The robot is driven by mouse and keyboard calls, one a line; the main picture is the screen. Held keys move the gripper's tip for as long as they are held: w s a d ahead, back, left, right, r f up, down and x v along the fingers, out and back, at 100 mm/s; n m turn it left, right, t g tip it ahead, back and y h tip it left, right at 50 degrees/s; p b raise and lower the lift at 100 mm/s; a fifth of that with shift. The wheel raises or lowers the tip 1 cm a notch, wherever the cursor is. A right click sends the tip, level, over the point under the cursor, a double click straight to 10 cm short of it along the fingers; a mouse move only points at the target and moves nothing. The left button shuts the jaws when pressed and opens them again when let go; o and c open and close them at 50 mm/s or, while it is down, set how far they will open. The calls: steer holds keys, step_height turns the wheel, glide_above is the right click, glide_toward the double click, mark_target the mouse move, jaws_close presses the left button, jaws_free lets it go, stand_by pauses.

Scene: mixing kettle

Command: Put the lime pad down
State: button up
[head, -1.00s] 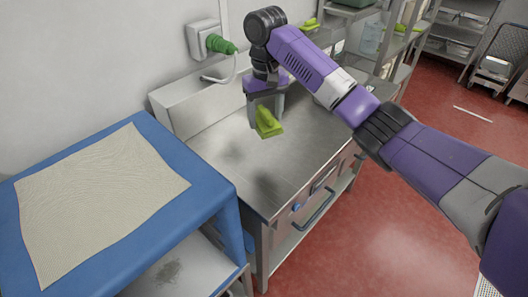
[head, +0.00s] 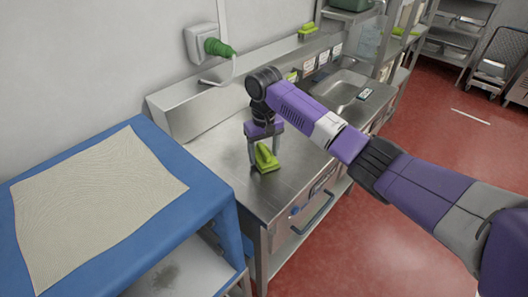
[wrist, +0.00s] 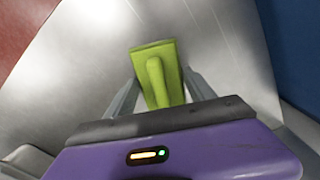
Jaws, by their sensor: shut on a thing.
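The lime pad (head: 266,159) is a lime-green block with a raised handle. It is between the fingers of my gripper (head: 264,156), low over the steel counter (head: 215,150); I cannot tell for sure whether its underside touches the steel. In the wrist view the lime pad (wrist: 158,72) sits between the two grey fingers of my gripper (wrist: 158,88), which are shut on its handle. The bare steel counter (wrist: 90,70) spreads around it there.
A blue table (head: 205,180) with a beige cloth (head: 95,205) stands at the left. A green plug (head: 218,47) sticks out from the wall. Another lime pad (head: 308,29) lies on the back ledge. A sink (head: 340,90) is to the right. Bare steel surrounds the held pad.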

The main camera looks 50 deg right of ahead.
mark_target(264, 149)
steer(key=shift+f, duration=0.15)
steer(key=o, duration=1.7)
steer(key=shift+c, duration=0.2)
step_height(264, 149, up, 12)
steer(key=shift+r, duration=0.2)
